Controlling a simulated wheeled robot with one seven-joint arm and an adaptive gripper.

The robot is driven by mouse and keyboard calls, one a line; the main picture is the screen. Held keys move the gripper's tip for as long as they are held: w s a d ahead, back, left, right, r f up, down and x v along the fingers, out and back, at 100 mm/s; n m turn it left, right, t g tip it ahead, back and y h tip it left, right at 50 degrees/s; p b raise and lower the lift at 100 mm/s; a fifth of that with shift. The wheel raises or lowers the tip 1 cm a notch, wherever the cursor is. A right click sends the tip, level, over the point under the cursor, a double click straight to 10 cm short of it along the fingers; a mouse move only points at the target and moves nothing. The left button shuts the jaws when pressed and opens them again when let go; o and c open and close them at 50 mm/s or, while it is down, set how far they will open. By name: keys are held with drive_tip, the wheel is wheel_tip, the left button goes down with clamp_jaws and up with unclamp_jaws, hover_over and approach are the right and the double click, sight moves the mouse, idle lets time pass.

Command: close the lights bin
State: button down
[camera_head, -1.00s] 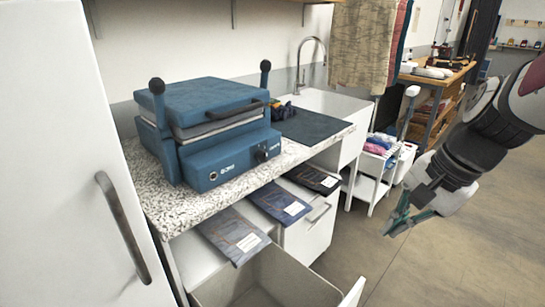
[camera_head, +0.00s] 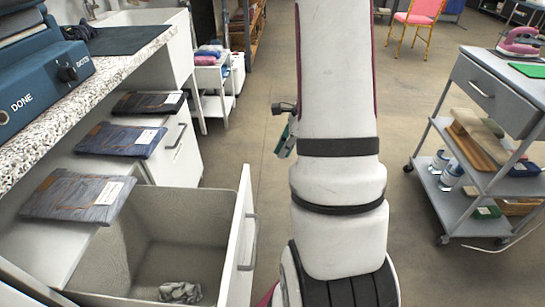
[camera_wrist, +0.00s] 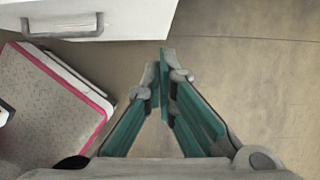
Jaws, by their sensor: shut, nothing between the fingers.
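An open pull-out bin (camera_head: 190,240) with grey inner walls stands at the lower left of the head view. A pale crumpled cloth (camera_head: 180,292) lies on its floor. I see no readable name on it. Its white front panel (camera_head: 240,240) has a grey bar handle on the outer side. My gripper (camera_wrist: 165,62) is shut and empty in the wrist view, over bare floor. A white front with a handle (camera_wrist: 62,28) shows ahead and left of it; I cannot tell whether it touches. In the head view my arm hides most of the gripper; a teal finger part shows left of the arm.
Dark folded garments with white tags (camera_head: 78,196) lie in a row below the speckled counter (camera_head: 110,68). A closed drawer (camera_head: 180,140) is beyond the bin. A grey cart (camera_head: 490,95) stands at right. The floor between is clear.

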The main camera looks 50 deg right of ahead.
drive_tip(key=w+a+f+b, duration=0.4)
drive_tip(key=w+f, duration=0.1)
drive_tip(key=f, duration=0.2)
drive_tip(key=shift+w+a+f, duration=0.2)
drive_tip(key=shift+w+f, duration=0.1)
drive_tip(key=shift+a, duration=0.1)
drive_tip(key=w+a+p, duration=0.5)
drive_tip(key=w+a, duration=0.5)
drive_tip(key=w, duration=0.2)
drive_tip(key=w+a+p, duration=0.5)
drive_tip(key=w+a, duration=0.4)
drive_tip(key=w, duration=0.4)
drive_tip(key=shift+w+a, duration=0.2)
drive_tip(key=shift+a, duration=0.15)
